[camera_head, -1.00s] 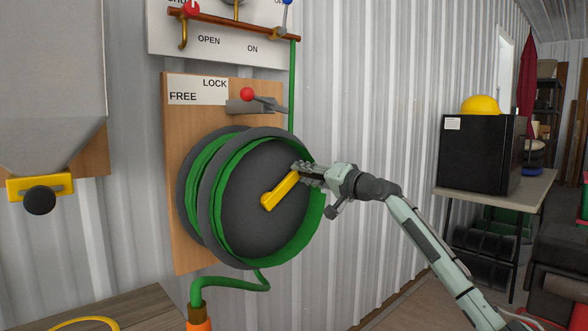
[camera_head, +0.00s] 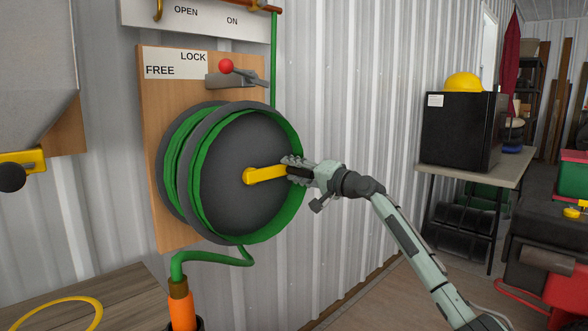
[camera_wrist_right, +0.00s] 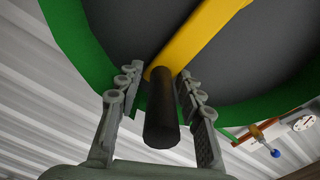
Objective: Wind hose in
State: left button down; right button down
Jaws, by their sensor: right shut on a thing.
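The hose reel (camera_head: 245,140), a dark grey drum with green hose wound on it, hangs on a wooden board. Its yellow crank (camera_head: 265,174) points to the right from the hub. My right gripper (camera_head: 298,171) is shut on the crank's black handle (camera_wrist_right: 162,118), which stands between the two fingers in the right wrist view. The green hose (camera_head: 212,258) leaves the reel's bottom and runs to an orange nozzle (camera_head: 182,310) at the lower left. A lever with a red knob (camera_head: 226,66) sits by the FREE and LOCK label (camera_head: 175,63). My left gripper is not in view.
A wooden table (camera_head: 100,295) with a yellow ring (camera_head: 60,314) is at the lower left. A table (camera_head: 480,175) with a black box (camera_head: 463,131) and yellow hard hat (camera_head: 464,82) stands at the right along the corrugated wall.

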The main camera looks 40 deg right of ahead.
jog(key=shift+a+f, duration=0.4)
jog(key=shift+f, duration=0.15)
jog(key=c, duration=1.4)
grip_release()
jog(key=shift+o, duration=0.2)
jog(key=shift+r, duration=0.1)
jog(key=s, duration=0.4)
jog(key=s+d, duration=0.1)
jog(key=s, duration=0.7)
jog(key=shift+d+r, duration=0.3)
jog(key=shift+d, duration=0.05)
jog(key=shift+f, duration=0.1)
